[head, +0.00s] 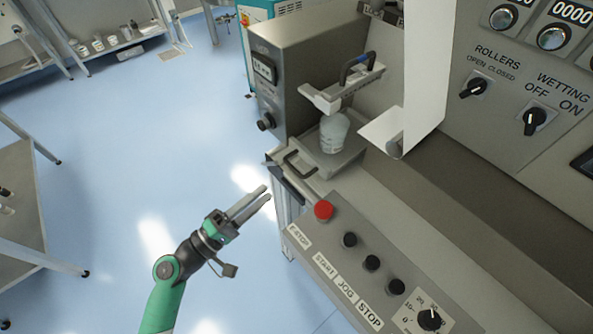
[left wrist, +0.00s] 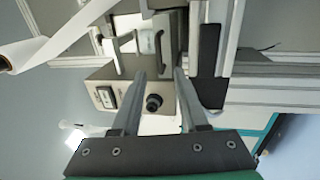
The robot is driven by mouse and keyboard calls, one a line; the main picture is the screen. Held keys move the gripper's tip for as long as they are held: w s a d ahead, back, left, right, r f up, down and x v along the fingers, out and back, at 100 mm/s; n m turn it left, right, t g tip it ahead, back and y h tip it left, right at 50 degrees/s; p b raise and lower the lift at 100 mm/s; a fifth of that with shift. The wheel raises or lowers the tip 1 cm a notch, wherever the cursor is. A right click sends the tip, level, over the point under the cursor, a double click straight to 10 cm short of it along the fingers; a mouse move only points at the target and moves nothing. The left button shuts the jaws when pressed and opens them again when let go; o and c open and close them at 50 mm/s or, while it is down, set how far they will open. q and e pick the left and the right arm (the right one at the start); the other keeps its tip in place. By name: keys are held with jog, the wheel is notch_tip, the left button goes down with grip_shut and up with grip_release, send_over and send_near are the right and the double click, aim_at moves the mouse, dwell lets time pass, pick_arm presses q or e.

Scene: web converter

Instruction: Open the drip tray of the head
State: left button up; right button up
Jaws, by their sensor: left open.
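The drip tray (head: 343,160) is a shallow grey metal tray under the head (head: 342,92). Its dark bow handle (head: 300,163) faces the front left. A whitish translucent cup (head: 334,132) stands on the tray beneath the head. The head has a black handle on top. My left gripper (head: 268,193) is open and empty, in front of and below the tray handle, apart from it. My right gripper is not in view.
A grey box with a display and black knob (head: 266,122) stands left of the tray. A panel with a red stop button (head: 323,210) and black buttons lies right of my left gripper. A white web (head: 424,75) hangs right of the head.

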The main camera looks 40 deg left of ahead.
aim_at(293, 168)
pick_arm(q)
jog(key=p+x, duration=0.1)
jog(key=x, duration=0.9)
jog(key=shift+w+r, duration=0.15)
jog(key=shift+w, duration=0.05)
grip_shut()
jog(key=shift+s, duration=0.1)
dwell(0.8)
